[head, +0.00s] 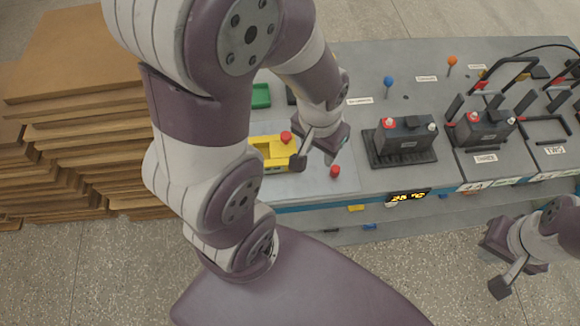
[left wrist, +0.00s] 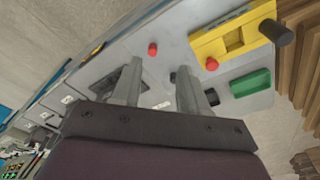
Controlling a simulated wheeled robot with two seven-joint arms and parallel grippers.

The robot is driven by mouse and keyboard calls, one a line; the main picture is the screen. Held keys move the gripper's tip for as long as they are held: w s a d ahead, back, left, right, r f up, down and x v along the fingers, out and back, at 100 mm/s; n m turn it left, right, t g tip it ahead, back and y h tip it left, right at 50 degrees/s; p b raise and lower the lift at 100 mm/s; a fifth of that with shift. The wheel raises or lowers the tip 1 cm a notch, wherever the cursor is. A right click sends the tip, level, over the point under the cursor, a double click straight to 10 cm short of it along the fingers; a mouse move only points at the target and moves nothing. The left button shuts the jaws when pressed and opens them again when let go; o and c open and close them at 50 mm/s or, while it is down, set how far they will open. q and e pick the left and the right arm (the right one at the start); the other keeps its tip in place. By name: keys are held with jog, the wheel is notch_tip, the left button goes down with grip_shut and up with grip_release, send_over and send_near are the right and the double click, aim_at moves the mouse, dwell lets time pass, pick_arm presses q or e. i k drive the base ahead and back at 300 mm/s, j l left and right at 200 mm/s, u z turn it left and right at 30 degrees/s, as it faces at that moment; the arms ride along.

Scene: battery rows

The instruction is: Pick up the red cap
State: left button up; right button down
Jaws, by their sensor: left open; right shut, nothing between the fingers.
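A small red cap (head: 335,171) stands on the grey bench top near its front edge; it also shows in the left wrist view (left wrist: 152,49). A second red round piece (head: 286,137) is at the yellow holder (head: 272,152); in the left wrist view it (left wrist: 211,63) is beside the yellow holder (left wrist: 228,38). My left gripper (head: 314,158) is open and empty, above the bench between the yellow holder and the front red cap. In the left wrist view the front cap shows beyond the open fingertips (left wrist: 158,67). My right gripper (head: 500,287) is shut and empty, off the bench's front.
Two black batteries (head: 405,137) (head: 484,127) with red and pale terminals stand on the bench to the right. Blue (head: 388,82) and orange (head: 452,61) knobs stand further back. A green tray (head: 261,96) is partly behind my arm. Stacked brown boards (head: 75,130) fill the left.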

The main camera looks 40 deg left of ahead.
aim_at(335, 170)
jog(key=u, duration=0.8)
jog(key=j+u, duration=0.25)
jog(key=j, duration=0.15)
jog(key=k+j+u, duration=0.2)
jog(key=j, duration=0.2)
jog(key=i, duration=0.1)
